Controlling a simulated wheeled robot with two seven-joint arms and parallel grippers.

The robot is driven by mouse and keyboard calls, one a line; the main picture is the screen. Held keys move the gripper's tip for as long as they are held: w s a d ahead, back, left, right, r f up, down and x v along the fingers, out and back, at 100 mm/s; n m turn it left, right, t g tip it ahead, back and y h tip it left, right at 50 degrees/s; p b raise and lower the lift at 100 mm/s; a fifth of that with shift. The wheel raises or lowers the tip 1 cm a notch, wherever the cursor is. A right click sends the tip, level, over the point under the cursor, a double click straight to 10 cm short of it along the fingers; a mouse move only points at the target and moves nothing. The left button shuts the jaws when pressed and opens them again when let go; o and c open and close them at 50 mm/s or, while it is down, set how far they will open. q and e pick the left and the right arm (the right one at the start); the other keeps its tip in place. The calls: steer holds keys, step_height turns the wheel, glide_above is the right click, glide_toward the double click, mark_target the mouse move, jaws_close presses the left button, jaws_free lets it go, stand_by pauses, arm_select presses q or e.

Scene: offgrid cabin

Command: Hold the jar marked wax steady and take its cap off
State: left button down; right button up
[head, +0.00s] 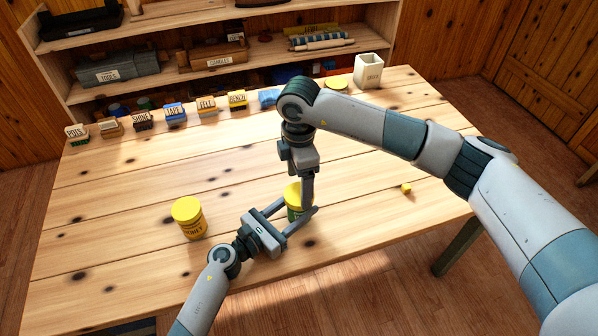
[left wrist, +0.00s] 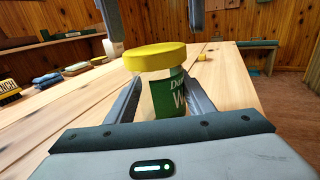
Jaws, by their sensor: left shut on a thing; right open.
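My left gripper (head: 298,223) is shut on the jar's body from the side, below the cap. My right gripper (head: 303,190) points down over the jar and is open. In the left wrist view its two fingers (left wrist: 155,45) show on either side of the cap; I cannot tell whether they touch it. The cap sits on the jar.
A second yellow-capped jar (head: 188,218), labelled honey, stands to the left. A small yellow block (head: 406,188) lies to the right.

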steer(key=shift+f, duration=1.45)
steer(key=c, duration=1.1)
